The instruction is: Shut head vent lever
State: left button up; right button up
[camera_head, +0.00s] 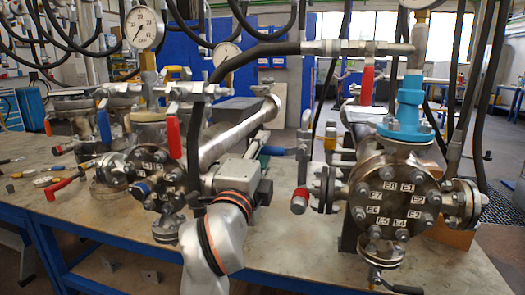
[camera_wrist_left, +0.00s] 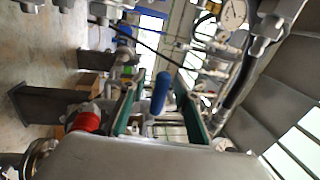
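A blue-handled lever (camera_head: 280,151) sits in the head view between the slanted pipe and the right flanged vessel (camera_head: 398,200). I cannot tell for sure that it is the head vent lever. My left gripper (camera_head: 268,152) is at its left end, largely hidden behind my wrist. In the left wrist view a blue handle (camera_wrist_left: 160,92) stands between the two green fingers of my left gripper (camera_wrist_left: 158,80). The fingers are apart, with gaps visible beside the handle. Whether either finger touches it is unclear. My right gripper is not in view.
A red-capped fitting (camera_head: 299,201), a yellow handle (camera_head: 331,136) and a red lever (camera_head: 367,85) are around the right vessel. The left vessel (camera_head: 150,175) and a red lever (camera_head: 173,137) stand left of my arm. Black hoses hang overhead. Bare bench (camera_head: 300,250) shows in front.

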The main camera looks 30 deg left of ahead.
pick_arm(q)
jog(key=shift+r, duration=0.2)
notch_tip(320, 180, up, 10)
jog(key=shift+f, duration=0.2)
dwell(0.4)
jog(key=shift+c, duration=0.3)
